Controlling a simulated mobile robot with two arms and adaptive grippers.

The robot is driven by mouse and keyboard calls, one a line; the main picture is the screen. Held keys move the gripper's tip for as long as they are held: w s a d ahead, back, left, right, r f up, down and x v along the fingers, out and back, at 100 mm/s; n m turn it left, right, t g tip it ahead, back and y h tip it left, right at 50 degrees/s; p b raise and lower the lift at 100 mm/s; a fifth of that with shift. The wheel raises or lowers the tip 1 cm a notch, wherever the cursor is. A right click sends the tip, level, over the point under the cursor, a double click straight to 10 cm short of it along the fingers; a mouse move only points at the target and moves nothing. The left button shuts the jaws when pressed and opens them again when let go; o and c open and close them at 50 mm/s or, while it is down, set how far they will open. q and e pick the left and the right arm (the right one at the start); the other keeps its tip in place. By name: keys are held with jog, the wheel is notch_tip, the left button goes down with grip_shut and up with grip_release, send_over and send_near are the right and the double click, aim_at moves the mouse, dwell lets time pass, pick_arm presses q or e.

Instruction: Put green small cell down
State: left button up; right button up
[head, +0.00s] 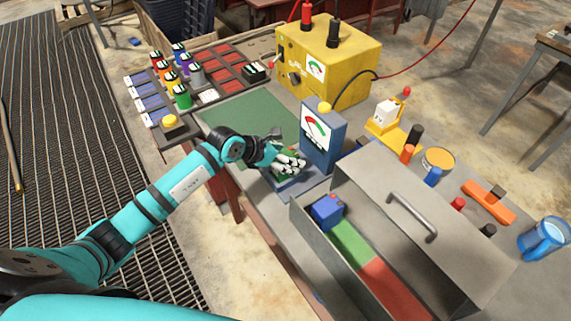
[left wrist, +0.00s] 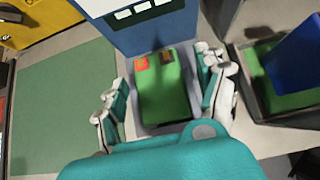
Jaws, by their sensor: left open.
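The small green cell (left wrist: 163,95) sits upright on the grey base of the blue tester, close to the tester's front face. Its top has a red patch and a brown one. My left gripper (head: 289,161) is at the tester base; in the left wrist view its fingers are spread on both sides of the cell, with gaps between fingers and cell. In the head view the gripper hides most of the cell. The blue tester (head: 321,135) stands upright with a dial and a yellow top button; its lower part shows in the left wrist view (left wrist: 150,30). My right gripper is out of view.
A green mat (head: 245,118) lies bare left of the tester. A rack (head: 225,68) with red slots and several coloured cells is behind. A yellow charger box (head: 335,60) stands at the back. A grey open bin (head: 310,240) with a blue block (head: 326,211) is at the front right.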

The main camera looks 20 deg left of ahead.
pick_arm(q)
grip_shut()
jog(key=shift+w+r, duration=0.1)
jog(key=shift+r, duration=0.15)
dwell(0.3)
